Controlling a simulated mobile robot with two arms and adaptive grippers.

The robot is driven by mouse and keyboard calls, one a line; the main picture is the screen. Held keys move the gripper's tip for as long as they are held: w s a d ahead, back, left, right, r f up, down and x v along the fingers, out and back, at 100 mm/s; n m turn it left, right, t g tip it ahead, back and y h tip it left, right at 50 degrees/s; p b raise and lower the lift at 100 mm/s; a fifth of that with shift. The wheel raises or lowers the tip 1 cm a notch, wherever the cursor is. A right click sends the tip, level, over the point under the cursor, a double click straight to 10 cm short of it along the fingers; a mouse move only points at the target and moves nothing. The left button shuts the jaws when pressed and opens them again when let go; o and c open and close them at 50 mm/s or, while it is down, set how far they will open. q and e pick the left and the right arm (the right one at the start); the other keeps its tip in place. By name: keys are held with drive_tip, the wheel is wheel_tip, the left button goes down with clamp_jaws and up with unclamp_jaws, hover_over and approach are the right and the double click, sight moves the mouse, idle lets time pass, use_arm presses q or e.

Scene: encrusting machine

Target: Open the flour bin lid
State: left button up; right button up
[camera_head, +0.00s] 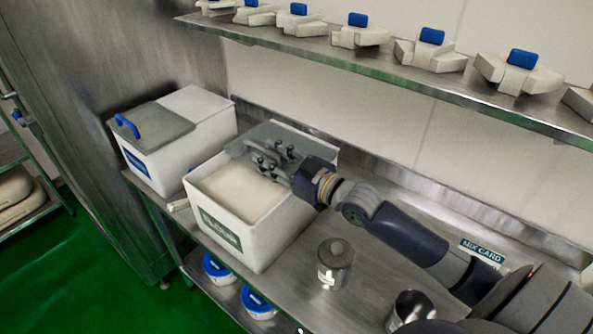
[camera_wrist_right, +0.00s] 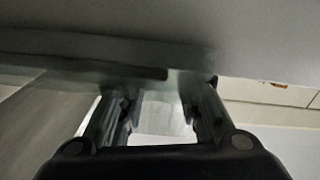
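The flour bin (camera_head: 222,229), a white box with a dark FLOUR label, stands on the steel counter. Its pale flour (camera_head: 236,190) is uncovered at the front. The grey lid (camera_head: 291,133) is raised at the back of the bin. My right gripper (camera_head: 262,157) is over the bin's rear part, in front of the lid. Its fingers (camera_wrist_right: 155,110) look spread apart in the right wrist view, with the grey lid surface (camera_wrist_right: 100,50) close above and ahead. The lid's handle is hidden. My left gripper does not show.
A second white bin (camera_head: 203,112) with a closed grey lid and blue handle stands left. A lidded metal canister (camera_head: 336,265) and an open metal cup (camera_head: 410,308) stand at the front right. A shelf (camera_head: 400,75) with several blue-topped parts runs above.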

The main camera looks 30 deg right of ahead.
drive_tip(key=v, duration=0.9)
drive_tip(key=shift+s+f, duration=0.15)
drive_tip(key=shift+s, duration=0.05)
drive_tip(key=shift+d, duration=0.1)
idle(0.4)
